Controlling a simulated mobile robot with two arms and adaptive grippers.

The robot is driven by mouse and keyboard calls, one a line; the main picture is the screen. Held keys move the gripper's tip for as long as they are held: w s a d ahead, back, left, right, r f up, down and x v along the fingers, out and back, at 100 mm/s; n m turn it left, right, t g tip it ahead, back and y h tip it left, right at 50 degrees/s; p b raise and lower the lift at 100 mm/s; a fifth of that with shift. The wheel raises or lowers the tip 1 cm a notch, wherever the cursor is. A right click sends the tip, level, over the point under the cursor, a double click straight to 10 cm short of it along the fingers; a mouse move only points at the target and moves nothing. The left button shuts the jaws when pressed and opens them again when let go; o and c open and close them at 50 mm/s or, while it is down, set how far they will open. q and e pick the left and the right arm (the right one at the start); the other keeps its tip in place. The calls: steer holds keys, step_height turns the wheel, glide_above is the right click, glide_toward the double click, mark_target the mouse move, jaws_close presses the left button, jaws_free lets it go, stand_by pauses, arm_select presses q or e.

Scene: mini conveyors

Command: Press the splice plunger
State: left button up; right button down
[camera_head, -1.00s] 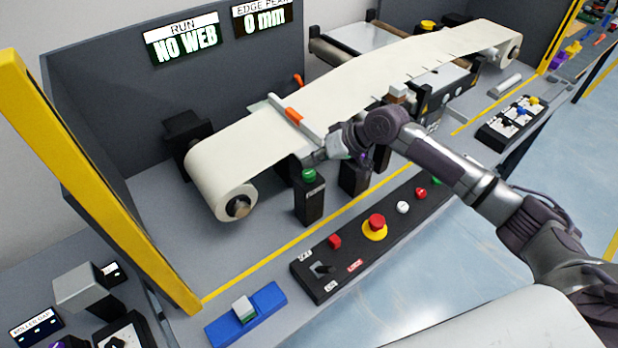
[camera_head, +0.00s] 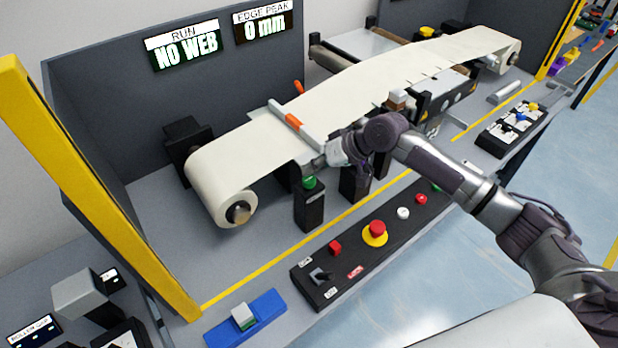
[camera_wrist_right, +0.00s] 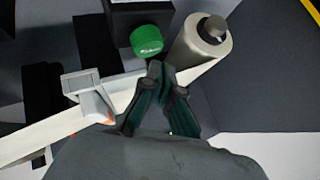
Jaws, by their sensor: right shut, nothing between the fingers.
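The splice plunger is a green round cap (camera_head: 309,183) on a black post (camera_head: 309,210), beside the near edge of the web near its left roll. It also shows in the wrist view as a green cap (camera_wrist_right: 146,41) with small white lettering. My right gripper (camera_head: 331,153) is just right of the cap in the head view, at the web's edge and partly hidden by its own wrist. In the wrist view the right gripper (camera_wrist_right: 158,70) has its fingertips together and empty, just below the cap. I cannot tell whether they touch it. My left gripper is not in view.
The cream web (camera_head: 350,90) runs from the left roll (camera_head: 215,190) to the far right. An orange-handled bar (camera_head: 290,120) crosses it. A control panel (camera_head: 340,262) with a red emergency button (camera_head: 376,229) lies in front. The display (camera_head: 185,48) reads NO WEB.

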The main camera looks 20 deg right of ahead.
mark_target(312, 179)
steer(key=shift+f, duration=0.1)
stand_by(0.4)
steer(key=shift+f, duration=0.3)
steer(key=shift+f+b, duration=0.35)
steer(key=shift+f, duration=0.55)
stand_by(1.0)
steer(key=shift+r+p, duration=1.2)
steer(key=shift+r, duration=0.05)
step_height(312, 179, up, 5)
steer(key=p, duration=0.5)
